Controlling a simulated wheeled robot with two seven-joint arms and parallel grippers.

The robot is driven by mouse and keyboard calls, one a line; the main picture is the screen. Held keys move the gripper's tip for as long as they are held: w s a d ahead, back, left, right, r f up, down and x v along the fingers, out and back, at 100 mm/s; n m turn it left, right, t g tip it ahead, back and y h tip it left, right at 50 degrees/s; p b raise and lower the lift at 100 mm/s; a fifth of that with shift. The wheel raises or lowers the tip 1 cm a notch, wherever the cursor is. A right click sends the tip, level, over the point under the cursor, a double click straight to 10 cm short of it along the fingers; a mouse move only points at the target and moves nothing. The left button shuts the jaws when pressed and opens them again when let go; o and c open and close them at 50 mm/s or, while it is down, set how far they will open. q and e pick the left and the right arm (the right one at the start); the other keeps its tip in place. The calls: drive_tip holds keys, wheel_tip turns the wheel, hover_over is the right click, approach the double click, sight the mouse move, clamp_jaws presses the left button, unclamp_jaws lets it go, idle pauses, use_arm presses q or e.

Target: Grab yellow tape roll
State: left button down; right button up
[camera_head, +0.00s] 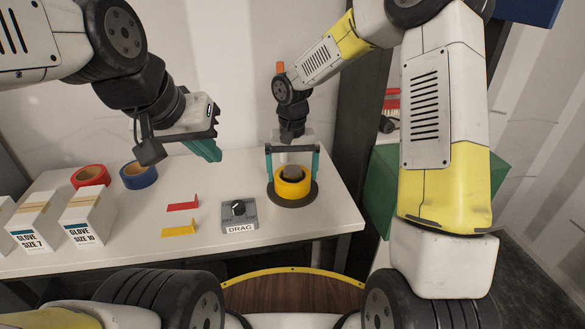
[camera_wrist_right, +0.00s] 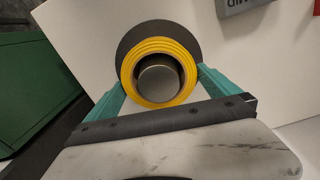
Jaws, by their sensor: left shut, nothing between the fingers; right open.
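The yellow tape roll (camera_head: 293,186) lies on a dark round base around a grey post near the right end of the white table. In the right wrist view the yellow tape roll (camera_wrist_right: 136,65) shows from above, with the post's round top in its middle. My right gripper (camera_head: 292,170) is open, with one teal finger on each side of the roll. In the right wrist view its fingers (camera_wrist_right: 158,88) reach to the roll's sides; I cannot tell if they touch it. My left gripper (camera_head: 210,152) is shut and empty above the table at the back left.
A red tape roll (camera_head: 90,177) and a blue tape roll (camera_head: 138,175) lie at the back left. Glove boxes (camera_head: 86,218) stand at the left. A grey DRAG dial box (camera_head: 239,214) and small red (camera_head: 183,206) and yellow (camera_head: 179,230) pieces are mid-table.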

drive_tip(key=shift+f, duration=0.5)
drive_tip(key=c, duration=1.1)
drive_tip(key=shift+r, duration=0.1)
